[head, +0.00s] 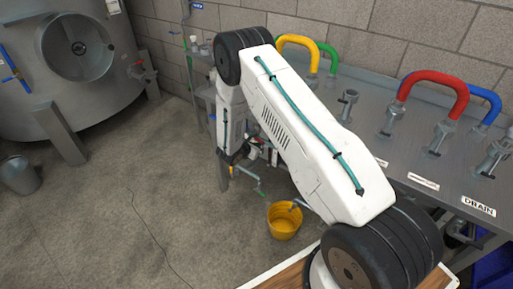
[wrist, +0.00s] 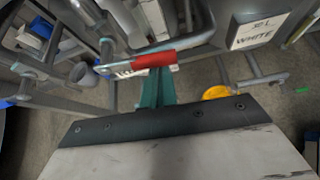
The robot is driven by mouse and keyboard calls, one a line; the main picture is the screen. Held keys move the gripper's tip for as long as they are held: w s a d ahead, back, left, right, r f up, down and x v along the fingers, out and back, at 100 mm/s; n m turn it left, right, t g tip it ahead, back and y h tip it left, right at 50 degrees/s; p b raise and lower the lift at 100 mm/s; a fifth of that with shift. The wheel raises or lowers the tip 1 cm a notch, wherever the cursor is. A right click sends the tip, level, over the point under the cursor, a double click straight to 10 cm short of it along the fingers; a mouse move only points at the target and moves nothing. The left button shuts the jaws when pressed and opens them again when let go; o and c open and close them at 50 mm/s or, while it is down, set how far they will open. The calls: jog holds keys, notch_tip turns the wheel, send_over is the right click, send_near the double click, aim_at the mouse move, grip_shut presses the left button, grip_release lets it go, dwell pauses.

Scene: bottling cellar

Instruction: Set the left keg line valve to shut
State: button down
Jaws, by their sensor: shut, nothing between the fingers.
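In the wrist view, my gripper (wrist: 155,78) has its teal fingers together, with nothing between them. A red-sleeved lever (wrist: 154,59) lies crosswise right at the fingertips, its bare metal end reaching left; it looks like a keg line valve handle. I cannot tell whether the fingers touch it. The valve body and any marking of its positions are not clear. In the head view, my arm hides most of the area around the gripper under the bench.
The metal bench (head: 365,105) carries hose loops and fittings, with a DRAIN label (head: 479,206) at right. A yellow bucket (head: 284,221) stands below it, also seen in the wrist view (wrist: 217,92). A steel tank (head: 70,65) stands left. The floor between is clear.

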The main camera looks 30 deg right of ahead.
jog(key=shift+d+r, duration=0.1)
jog(key=shift+r, duration=0.35)
dwell(0.4)
jog(key=s+a+r, duration=0.1)
jog(key=s+a, duration=0.3)
jog(key=a, duration=0.5)
jog(key=s+d+r+m+g+y, duration=0.1)
jog(key=s+d+r+m+g, duration=0.2)
jog(key=s+r+m+g, duration=1.25)
jog(key=s+a+r+m+t+y, duration=0.3)
jog(key=s+a+r+t+y, duration=0.1)
jog(key=s+r, duration=0.8)
jog(key=s+a+r+m+t+y, duration=0.3)
jog(key=s+r+t, duration=0.4)
jog(key=s+r, duration=0.6)
jog(key=shift+s+a+r+m+y, duration=0.3)
jog(key=shift+a+r+y, duration=0.4)
jog(key=shift+r+y, duration=0.6)
